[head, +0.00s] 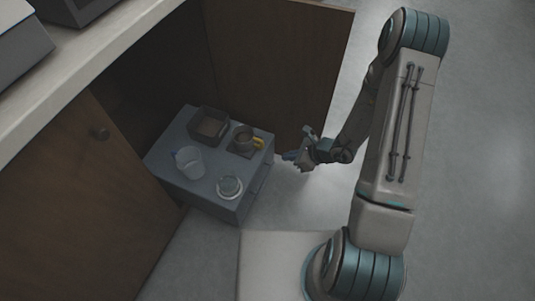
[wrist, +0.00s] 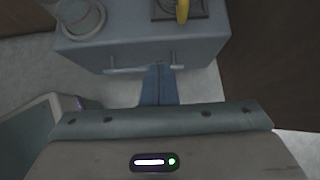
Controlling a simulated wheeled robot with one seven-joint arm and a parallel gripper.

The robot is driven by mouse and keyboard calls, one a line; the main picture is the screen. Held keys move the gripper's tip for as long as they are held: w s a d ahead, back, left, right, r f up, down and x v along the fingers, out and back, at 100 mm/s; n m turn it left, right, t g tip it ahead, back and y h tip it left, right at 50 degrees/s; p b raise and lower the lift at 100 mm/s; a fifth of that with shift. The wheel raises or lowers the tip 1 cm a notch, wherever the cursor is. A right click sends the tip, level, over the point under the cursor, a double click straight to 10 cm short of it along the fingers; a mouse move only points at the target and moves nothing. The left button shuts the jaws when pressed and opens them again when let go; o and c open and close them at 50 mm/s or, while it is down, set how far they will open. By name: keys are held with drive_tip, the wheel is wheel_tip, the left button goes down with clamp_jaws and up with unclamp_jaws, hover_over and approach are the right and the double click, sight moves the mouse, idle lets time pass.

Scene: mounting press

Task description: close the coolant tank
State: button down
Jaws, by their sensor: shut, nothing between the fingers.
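The coolant tank appears to be the grey box (head: 205,191) standing partly out of the open cabinet, with several items on its top. In the wrist view its front face (wrist: 210,52) carries a thin bar handle (wrist: 122,70). My gripper (head: 289,156) is shut and empty, close to the box's front at its right side in the head view. In the wrist view my gripper's fingertips (wrist: 158,68) overlap the middle of the handle; I cannot tell whether they touch it.
Wooden cabinet doors (head: 80,190) flank the opening under a pale counter (head: 85,60). The floor at right is clear.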

sight(253, 156)
drive_tip(key=b+x, duration=0.2)
drive_tip(key=x, duration=0.3)
drive_tip(key=b+x, duration=0.1)
drive_tip(key=x, duration=0.4)
drive_tip(key=shift+d+f+b, duration=0.2)
drive_tip(key=shift+b, duration=0.15)
drive_tip(key=shift+w+a+b, duration=0.2)
drive_tip(key=shift+w+a, duration=0.05)
drive_tip(key=shift+a, duration=0.35)
drive_tip(key=shift+w+a+b, duration=0.15)
drive_tip(key=shift+w+a, duration=0.1)
drive_tip(key=shift+a, duration=0.35)
drive_tip(key=shift+w+a+r, duration=0.1)
drive_tip(key=shift+w+a, duration=0.2)
drive_tip(key=shift+a, duration=0.45)
drive_tip(key=shift+a, duration=0.15)
